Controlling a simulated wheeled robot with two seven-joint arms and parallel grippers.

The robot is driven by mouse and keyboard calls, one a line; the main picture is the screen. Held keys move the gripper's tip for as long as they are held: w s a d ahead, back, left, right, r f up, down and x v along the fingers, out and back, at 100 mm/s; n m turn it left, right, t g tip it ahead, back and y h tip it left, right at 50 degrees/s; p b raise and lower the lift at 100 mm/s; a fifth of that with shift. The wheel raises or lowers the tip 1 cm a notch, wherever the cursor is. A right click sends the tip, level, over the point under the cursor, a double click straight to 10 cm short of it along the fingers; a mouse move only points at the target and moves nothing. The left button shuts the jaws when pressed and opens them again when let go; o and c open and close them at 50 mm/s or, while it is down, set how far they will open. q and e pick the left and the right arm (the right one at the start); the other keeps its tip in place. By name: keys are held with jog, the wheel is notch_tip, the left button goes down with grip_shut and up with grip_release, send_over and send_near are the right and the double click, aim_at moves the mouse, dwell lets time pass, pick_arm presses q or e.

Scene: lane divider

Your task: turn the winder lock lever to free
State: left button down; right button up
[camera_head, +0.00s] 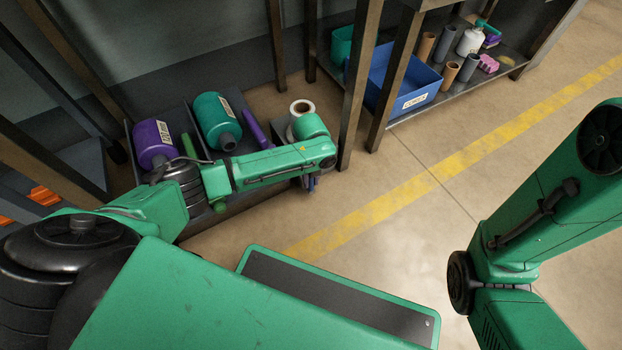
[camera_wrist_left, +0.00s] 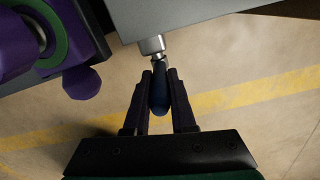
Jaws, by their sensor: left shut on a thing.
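The winder lock lever has a dark blue grip (camera_wrist_left: 159,98) on a short metal shaft (camera_wrist_left: 152,45), which comes out of a grey housing (camera_wrist_left: 190,15). In the left wrist view my left gripper (camera_wrist_left: 159,82) has its two fingers closed on either side of the blue grip. In the head view my left gripper (camera_head: 311,183) is low beside the grey winder, mostly hidden by my forearm. A white roll (camera_head: 301,107) is at the top of the winder. The lever's lock markings are not visible. My right arm shows at the right, but its gripper is out of frame.
A blue bin (camera_head: 412,92) and tubes are on a shelf behind. Floor with a yellow line (camera_head: 400,200) is clear.

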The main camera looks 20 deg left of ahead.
dwell(0.8)
pick_arm(q)
jog(key=shift+w+d+f+g+y, duration=0.1)
jog(key=shift+w+d+g+y, duration=0.2)
jog(key=shift+w+g+y, duration=0.15)
jog(key=g+y+b, duration=0.1)
jog(key=b, duration=0.1)
jog(key=w+g+b, duration=0.1)
jog(key=b, duration=0.2)
jog(key=shift+d+f+y, duration=0.1)
jog(key=shift+d+y, duration=0.25)
jog(key=shift+d, duration=0.05)
jog(key=c, duration=0.8)
grip_release()
jog(key=shift+o, duration=0.2)
